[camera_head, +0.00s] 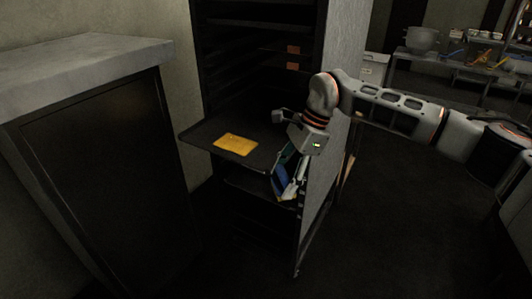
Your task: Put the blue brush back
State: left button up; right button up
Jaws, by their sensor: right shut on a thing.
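My right arm comes in from the right, and its gripper (290,172) points down at the right side of a dark rack. It is shut on a blue object that I take to be the blue brush (279,182). The brush is held tilted in front of the rack, just right of a pulled-out tray (197,134). The gripper hides part of it, and its details are too small and dark to make out. My left gripper is not in view.
A yellow cloth-like sheet (235,144) lies on the tray. A lower shelf (243,185) of the rack is below. A dark cabinet with a pale top (85,60) stands at left. A table with a metal pot (421,40) is at back right. Dark floor is clear at right.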

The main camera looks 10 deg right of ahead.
jog(key=s+d+f+n+g+h, duration=0.2)
jog(key=s+d+f+n, duration=0.5)
jog(key=s+f+n, duration=0.1)
jog(key=s+d+f+n+g+h, duration=0.1)
jog(key=s+d+f+n+h, duration=0.1)
jog(key=s+d+f+n, duration=0.4)
jog(key=s+f+n, duration=0.2)
jog(key=s, duration=0.2)
jog(key=shift+s+d+g+h, duration=0.2)
jog(key=shift+d+g+h, duration=0.1)
jog(key=shift+d+g, duration=0.1)
jog(key=shift+d+r, duration=0.1)
